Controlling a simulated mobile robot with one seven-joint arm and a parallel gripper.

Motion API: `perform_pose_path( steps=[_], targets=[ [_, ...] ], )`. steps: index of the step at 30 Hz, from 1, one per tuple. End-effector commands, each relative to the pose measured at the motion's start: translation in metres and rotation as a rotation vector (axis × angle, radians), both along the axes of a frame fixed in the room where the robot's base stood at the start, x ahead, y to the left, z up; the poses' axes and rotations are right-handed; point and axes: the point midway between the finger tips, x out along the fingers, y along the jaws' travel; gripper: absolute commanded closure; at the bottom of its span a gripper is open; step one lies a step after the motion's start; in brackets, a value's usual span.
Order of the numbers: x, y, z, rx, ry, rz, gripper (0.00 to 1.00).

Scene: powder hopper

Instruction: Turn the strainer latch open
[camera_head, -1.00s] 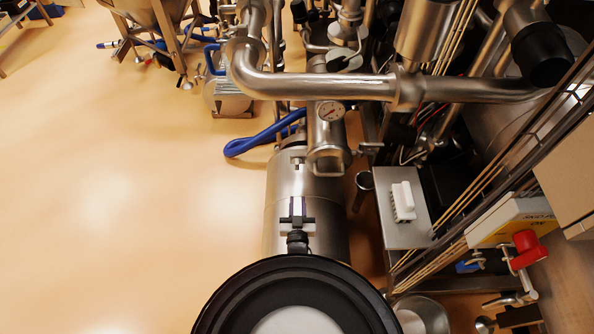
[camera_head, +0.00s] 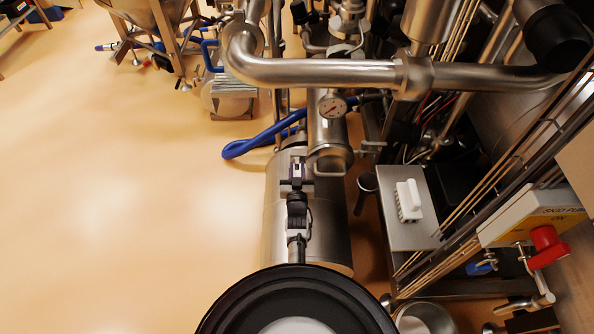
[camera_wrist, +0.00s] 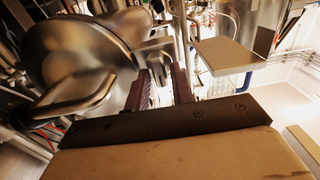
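The steel strainer body (camera_head: 328,130) is a cylinder under a pressure gauge, with a bent bar handle (camera_head: 330,170) at its near end. In the wrist view the round steel housing (camera_wrist: 85,50) fills the upper left, and the bent bar (camera_wrist: 75,105) shows below it. I cannot tell for certain which fitting is the latch; a small metal piece (camera_wrist: 152,46) lies just beyond my fingertips. My gripper (camera_head: 297,163) is just left of the strainer's near end. In the wrist view its two purple fingers (camera_wrist: 160,74) stand apart, with nothing visibly held.
A thick steel pipe (camera_head: 320,72) crosses above the strainer. A blue hose (camera_head: 250,145) lies to the left. A steel box with a white connector (camera_head: 408,198) and a panel with a red knob (camera_head: 548,245) are at right. The floor (camera_head: 110,200) at left is clear.

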Motion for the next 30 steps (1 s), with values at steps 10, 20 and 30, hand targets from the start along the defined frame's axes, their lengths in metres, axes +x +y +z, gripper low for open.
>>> perform_pose_path(
  steps=[10, 20, 30],
  targets=[
    [-0.0003, 0.0000, 0.0003, 0.000, 0.000, 0.000, 1.00],
    [-0.0003, -0.0002, -0.0006, 0.033, -0.001, 0.000, 1.00],
    [-0.0008, -0.0013, -0.0035, 0.243, -0.001, 0.000, 1.00]
  ],
)
